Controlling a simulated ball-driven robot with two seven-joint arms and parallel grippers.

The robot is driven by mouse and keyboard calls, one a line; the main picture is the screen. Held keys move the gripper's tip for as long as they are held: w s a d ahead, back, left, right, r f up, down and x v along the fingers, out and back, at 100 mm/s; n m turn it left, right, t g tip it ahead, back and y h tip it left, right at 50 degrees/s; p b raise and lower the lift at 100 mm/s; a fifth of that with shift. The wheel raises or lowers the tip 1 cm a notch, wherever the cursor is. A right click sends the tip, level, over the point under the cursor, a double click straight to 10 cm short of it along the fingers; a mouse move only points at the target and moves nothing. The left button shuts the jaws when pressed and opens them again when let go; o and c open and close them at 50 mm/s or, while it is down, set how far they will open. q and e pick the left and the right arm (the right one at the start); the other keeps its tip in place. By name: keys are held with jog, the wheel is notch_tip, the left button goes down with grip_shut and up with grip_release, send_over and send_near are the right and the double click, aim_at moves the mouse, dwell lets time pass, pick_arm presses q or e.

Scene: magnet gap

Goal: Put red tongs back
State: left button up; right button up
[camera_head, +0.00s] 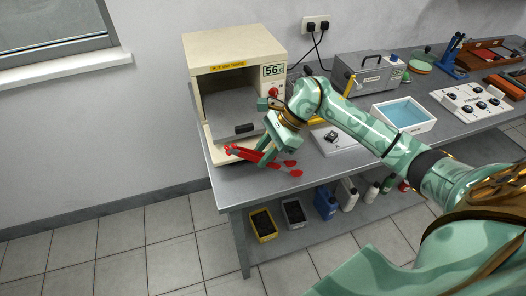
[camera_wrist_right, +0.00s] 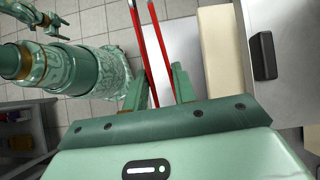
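The red tongs (camera_head: 286,168) are off the table in front of the cream oven (camera_head: 205,57), at the table's near left corner. Their two red arms (camera_wrist_right: 150,45) pass between the fingers of my right gripper (camera_wrist_right: 160,92) in the wrist view. My right gripper (camera_head: 266,146) is shut on the tongs and hides their middle in the head view. The oven has a yellow label, a 56 °C display (camera_head: 273,70) and a grey front panel with a dark handle (camera_head: 244,128). A green forked part at the wrist view's upper left may be my left gripper; its state is unclear.
Bins and bottles stand on the lower shelf. The floor at left is clear.

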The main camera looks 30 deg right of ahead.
jog(key=shift+f, duration=0.35)
jog(key=o, duration=0.6)
jog(key=shift+c, duration=0.2)
jog(key=v, duration=1.3)
jog(key=shift+a+r+p, duration=0.2)
jog(key=shift+r+p, duration=0.05)
jog(key=shift+p, duration=0.05)
